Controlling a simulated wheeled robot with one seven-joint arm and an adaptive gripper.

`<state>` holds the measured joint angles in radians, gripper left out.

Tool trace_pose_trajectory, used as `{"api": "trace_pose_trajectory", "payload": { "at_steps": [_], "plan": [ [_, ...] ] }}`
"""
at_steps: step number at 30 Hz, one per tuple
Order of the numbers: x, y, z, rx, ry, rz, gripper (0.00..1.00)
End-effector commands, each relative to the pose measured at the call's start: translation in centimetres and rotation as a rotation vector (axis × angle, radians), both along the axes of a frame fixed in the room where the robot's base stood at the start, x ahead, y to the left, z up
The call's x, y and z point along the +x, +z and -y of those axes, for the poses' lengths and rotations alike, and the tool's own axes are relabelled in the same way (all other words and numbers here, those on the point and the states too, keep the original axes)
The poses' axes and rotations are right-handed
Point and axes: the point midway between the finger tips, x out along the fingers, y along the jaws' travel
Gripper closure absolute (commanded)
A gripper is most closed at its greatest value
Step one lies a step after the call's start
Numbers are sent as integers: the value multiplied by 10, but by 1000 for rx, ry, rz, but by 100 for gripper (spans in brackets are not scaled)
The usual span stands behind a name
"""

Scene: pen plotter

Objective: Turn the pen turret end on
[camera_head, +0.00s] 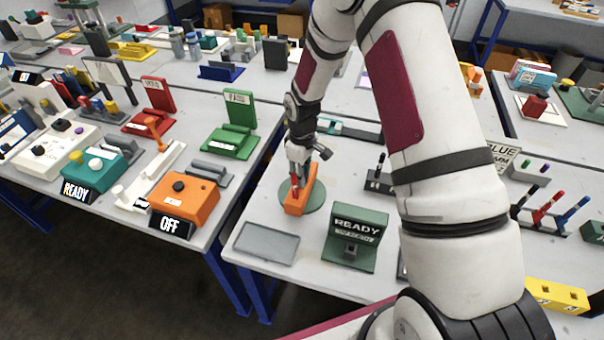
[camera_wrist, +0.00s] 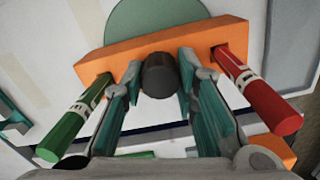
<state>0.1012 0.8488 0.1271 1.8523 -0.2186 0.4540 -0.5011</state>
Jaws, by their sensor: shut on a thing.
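The pen turret is an orange bar (camera_head: 307,190) over a round green base (camera_head: 287,187) on the near table, set lengthwise away from me in the head view. In the wrist view the bar (camera_wrist: 92,66) lies across the top, slightly tilted, with the green base (camera_wrist: 150,17) behind it. A green pen (camera_wrist: 75,127) sticks out at its left end and a red pen (camera_wrist: 262,97) at its right end. A dark round knob (camera_wrist: 160,76) is at the middle. My gripper (camera_wrist: 161,66) has its fingers on both sides of the knob, shut on it.
A grey tray (camera_head: 266,243) and a dark green stand with a READY sign (camera_head: 358,226) stand in front of the turret. A dark pen in a holder (camera_head: 378,180) is to its right. An orange box (camera_head: 184,198) with an OFF sign is on the left table, across a gap.

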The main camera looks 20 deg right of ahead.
Motion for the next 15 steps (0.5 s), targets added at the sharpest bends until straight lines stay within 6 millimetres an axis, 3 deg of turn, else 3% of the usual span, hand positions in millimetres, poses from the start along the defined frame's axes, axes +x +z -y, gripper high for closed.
{"api": "trace_pose_trajectory", "payload": {
  "at_steps": [7,8,10,15],
  "plan": [
    [0,0,0,-1,0,-1,100],
    [0,0,0,-1,-1,-1,71],
    [0,0,0,-1,-1,-1,55],
    [0,0,0,0,-1,0,53]
  ]
}}
